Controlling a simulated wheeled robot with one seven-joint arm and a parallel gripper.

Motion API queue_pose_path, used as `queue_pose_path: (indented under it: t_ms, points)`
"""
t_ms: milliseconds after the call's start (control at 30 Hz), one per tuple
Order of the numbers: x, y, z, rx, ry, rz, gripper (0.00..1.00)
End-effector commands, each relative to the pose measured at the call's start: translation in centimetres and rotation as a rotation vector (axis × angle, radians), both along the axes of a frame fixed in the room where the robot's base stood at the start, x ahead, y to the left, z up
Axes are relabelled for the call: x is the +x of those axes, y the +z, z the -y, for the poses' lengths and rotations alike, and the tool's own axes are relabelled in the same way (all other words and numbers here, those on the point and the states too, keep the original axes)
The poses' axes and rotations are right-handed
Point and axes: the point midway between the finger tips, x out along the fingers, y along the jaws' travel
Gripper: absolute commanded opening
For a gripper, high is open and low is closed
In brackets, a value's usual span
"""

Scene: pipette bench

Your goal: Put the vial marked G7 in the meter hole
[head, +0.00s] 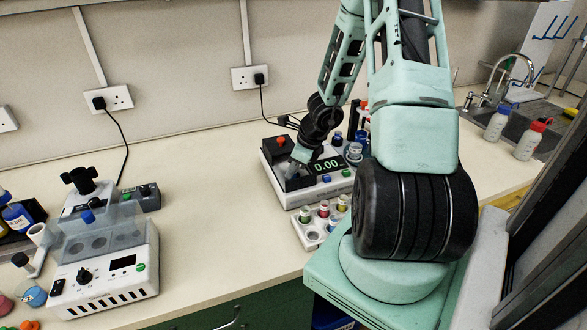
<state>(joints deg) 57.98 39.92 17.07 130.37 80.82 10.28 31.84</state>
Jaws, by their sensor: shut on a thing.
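The meter (317,184) is a white box with a black top part and a display reading 0.00. It stands on the bench in the middle of the head view. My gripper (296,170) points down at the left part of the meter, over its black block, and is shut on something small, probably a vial. The held thing is mostly hidden, and I cannot read any mark on it. The meter hole is hidden too. A white vial rack (312,236) stands in front of the meter, with several colour-banded vials and an open hole at its front left.
Bottles and coloured-capped containers (355,152) stand close to the meter's right, partly behind my arm. A white device with a clear cover (105,262) stands at the left. A sink (540,110) is at the far right.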

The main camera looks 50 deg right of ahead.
Motion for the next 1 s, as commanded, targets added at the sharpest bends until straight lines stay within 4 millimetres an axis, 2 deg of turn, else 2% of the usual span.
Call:
queue_pose_path:
  t_ms: [33,100,300,467,800,1000]
  points:
    - [-0.5,-1.0,-0.2,0.005,-0.001,-0.018,0.27]
    - [-0.6,-1.1,-0.2,0.004,-0.001,-0.019,0.42]
    - [-0.7,-1.0,-0.2,0.005,0.0,-0.022,0.43]
    - [-0.7,0.3,-0.3,0.006,-0.001,-0.022,0.43]
    - [-3.0,7.6,0.9,-0.001,0.001,-0.013,0.43]
    - [-4.1,10.5,1.4,0.0,0.002,-0.011,0.43]
